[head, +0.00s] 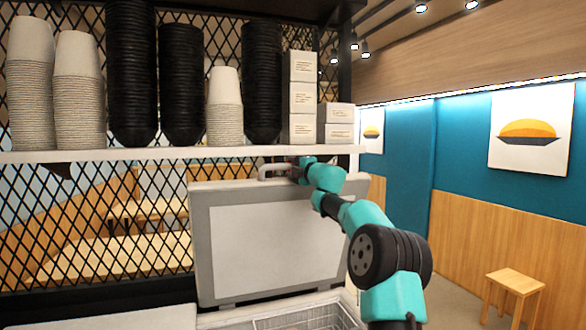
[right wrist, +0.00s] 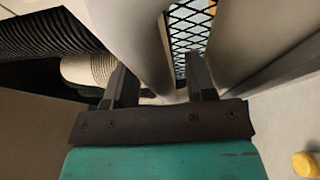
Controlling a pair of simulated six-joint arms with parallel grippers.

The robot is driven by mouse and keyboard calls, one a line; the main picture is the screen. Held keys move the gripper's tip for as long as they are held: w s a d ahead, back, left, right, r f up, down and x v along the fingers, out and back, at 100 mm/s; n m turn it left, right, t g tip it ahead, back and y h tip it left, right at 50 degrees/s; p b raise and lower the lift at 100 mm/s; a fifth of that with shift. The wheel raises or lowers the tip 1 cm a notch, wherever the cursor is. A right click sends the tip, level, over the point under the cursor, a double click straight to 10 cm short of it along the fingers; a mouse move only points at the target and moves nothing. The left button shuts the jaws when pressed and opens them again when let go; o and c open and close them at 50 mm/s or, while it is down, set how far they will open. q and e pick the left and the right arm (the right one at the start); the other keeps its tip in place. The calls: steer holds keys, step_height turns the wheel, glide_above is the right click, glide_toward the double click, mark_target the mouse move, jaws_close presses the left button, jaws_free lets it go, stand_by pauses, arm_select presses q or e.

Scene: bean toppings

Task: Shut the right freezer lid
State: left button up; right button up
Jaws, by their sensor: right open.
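The right freezer lid (head: 275,245) stands raised, nearly upright, in the middle of the head view, its pale inner panel facing me. Its light handle (head: 272,168) sticks up at the top edge. My right gripper (head: 297,172) is at this handle, its fingers small and partly hidden in the head view. In the right wrist view, my right gripper (right wrist: 158,72) is open, with the pale handle bar (right wrist: 133,40) reaching between its fingers; contact cannot be told. The lid also shows at the right there (right wrist: 255,35). My left gripper is not in view.
A shelf (head: 150,154) with stacked cups and white boxes (head: 302,95) runs just above the lid. A wire basket (head: 305,318) shows in the open freezer below. A black mesh (head: 100,220) stands behind. A wooden stool (head: 515,281) is far right.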

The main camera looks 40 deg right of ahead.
steer(key=shift+c, duration=0.5)
jaws_close()
